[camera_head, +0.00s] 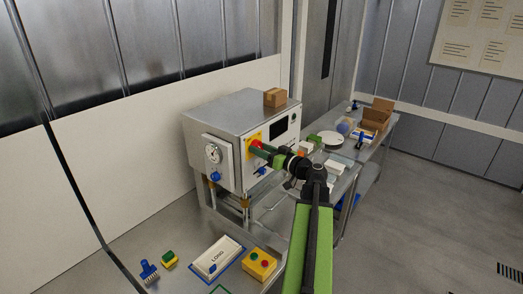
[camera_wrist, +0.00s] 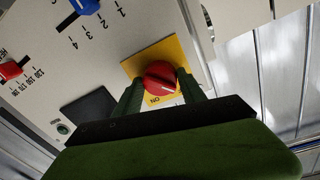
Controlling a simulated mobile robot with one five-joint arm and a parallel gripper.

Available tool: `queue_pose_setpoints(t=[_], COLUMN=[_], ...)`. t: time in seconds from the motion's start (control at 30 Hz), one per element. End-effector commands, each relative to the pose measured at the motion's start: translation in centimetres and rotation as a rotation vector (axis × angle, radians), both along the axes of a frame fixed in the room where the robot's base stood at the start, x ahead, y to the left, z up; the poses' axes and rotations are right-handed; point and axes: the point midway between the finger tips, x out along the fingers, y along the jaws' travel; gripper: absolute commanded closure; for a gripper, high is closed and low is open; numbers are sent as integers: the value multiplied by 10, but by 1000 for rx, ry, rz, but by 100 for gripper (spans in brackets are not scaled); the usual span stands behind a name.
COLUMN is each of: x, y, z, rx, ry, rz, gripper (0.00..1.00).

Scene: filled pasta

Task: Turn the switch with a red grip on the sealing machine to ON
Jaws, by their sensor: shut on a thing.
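The sealing machine (camera_head: 215,106) is a steel box with a pale front panel. Its switch is a red grip (camera_wrist: 160,78) on a yellow plate (camera_wrist: 132,67) in the wrist view. In the head view the red grip (camera_head: 256,144) is partly hidden behind my gripper. My gripper (camera_wrist: 160,86) has its dark green fingers on both sides of the red grip and is shut on it. A label that reads ON upside down sits on the plate below the grip. The grip carries a small light mark on its lower right. I cannot tell the exact switch setting.
A blue lever (camera_wrist: 85,6) and a red slider (camera_wrist: 10,70) with number scales are on the same panel. A dial (camera_head: 213,153) is left of the switch. A cardboard box (camera_head: 275,98) sits on top.

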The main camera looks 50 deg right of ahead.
Motion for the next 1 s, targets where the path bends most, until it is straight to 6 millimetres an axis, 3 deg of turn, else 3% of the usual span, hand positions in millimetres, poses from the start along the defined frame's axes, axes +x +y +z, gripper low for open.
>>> queue_pose_setpoints(t=[0.27,1.0], x=[-1,-2], y=[-1,-3], z=[1,1], rx=[179,875], ry=[16,80], rz=[-3,-6], gripper=[93,93])
